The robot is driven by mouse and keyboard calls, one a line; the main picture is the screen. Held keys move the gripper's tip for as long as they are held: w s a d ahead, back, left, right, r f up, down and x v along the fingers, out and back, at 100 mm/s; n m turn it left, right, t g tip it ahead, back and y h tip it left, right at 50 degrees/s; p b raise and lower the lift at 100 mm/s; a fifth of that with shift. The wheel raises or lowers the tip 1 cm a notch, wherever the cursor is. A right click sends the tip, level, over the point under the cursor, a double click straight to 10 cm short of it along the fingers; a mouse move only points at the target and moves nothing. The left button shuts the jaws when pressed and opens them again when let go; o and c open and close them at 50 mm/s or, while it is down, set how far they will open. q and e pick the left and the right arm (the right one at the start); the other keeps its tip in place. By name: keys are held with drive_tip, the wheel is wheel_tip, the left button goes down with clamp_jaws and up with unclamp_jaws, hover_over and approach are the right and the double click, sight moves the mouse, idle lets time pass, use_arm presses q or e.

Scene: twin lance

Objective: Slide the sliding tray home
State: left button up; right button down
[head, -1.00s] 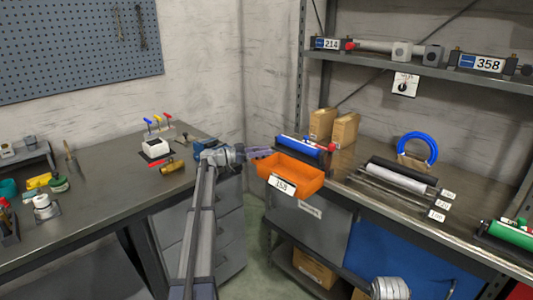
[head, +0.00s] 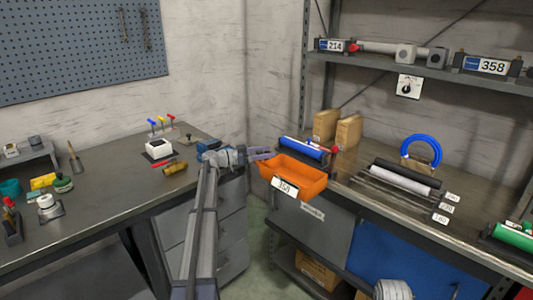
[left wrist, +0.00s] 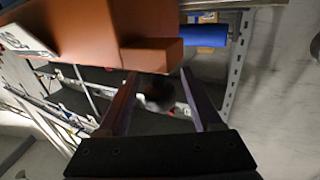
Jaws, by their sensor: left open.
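The orange tray (head: 312,188), with a white number label on its front, sticks out past the front edge of the right bench in the head view. It also fills the upper left of the left wrist view (left wrist: 150,55). My left gripper (head: 266,154) is at the tray's left rear side in the head view. In the left wrist view my left gripper (left wrist: 160,80) has its two fingers apart with nothing clearly held. The fingertips are close to the tray's end; whether they touch it I cannot tell. My right gripper does not show.
A blue roller (head: 302,148) lies just behind the tray. Brown boxes (head: 348,131), a white roller (head: 402,183) and a blue ring (head: 423,147) are on the right bench. The left bench (head: 95,205) holds small tools. A gap separates the benches.

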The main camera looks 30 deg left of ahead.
use_arm(q)
drive_tip(key=v, duration=0.7)
drive_tip(key=shift+s+a, duration=0.1)
drive_tip(key=shift+s, duration=0.2)
